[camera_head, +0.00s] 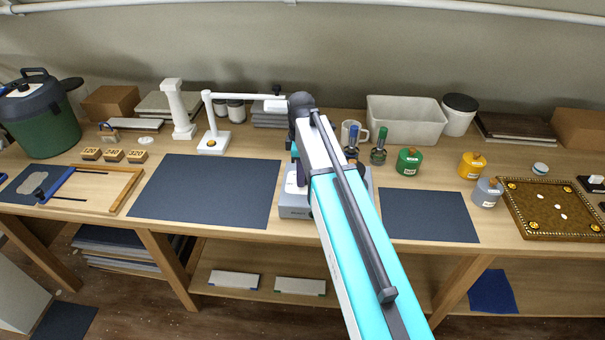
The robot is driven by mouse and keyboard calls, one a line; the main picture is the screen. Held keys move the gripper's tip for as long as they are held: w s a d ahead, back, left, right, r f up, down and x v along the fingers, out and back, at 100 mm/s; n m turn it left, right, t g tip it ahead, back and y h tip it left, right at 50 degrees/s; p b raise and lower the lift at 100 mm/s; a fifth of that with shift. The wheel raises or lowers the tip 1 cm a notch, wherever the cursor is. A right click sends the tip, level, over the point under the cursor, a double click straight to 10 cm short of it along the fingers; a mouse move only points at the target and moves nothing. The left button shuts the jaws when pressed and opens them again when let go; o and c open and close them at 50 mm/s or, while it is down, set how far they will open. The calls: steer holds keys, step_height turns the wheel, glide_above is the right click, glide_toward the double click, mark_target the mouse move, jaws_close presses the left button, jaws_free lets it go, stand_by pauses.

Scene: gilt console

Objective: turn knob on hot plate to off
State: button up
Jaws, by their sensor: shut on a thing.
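The hot plate (297,212) is a low grey unit at the front edge of the bench, in the middle of the head view. My arm crosses in front of it and covers most of its top and front. Part of its left front corner and a strip on its right side show. The knob is hidden behind my arm, so its setting cannot be seen. My gripper is also hidden behind the arm. The arm's dark far joint stands above and behind the hot plate.
Dark mats (208,190) (428,215) lie on both sides of the hot plate. A white stand (214,141) with a horizontal arm is behind left. A mug (353,131), upright blue- and green-handled tools (379,146) and a green canister (409,161) stand close behind right.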

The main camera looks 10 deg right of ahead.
steer(key=shift+a, duration=0.15)
steer(key=o, duration=1.1)
steer(key=shift+c, duration=0.2)
steer(key=shift+r, duration=0.2)
step_height(320, 180, up, 14)
steer(key=b, duration=0.3)
steer(key=shift+f, duration=0.25)
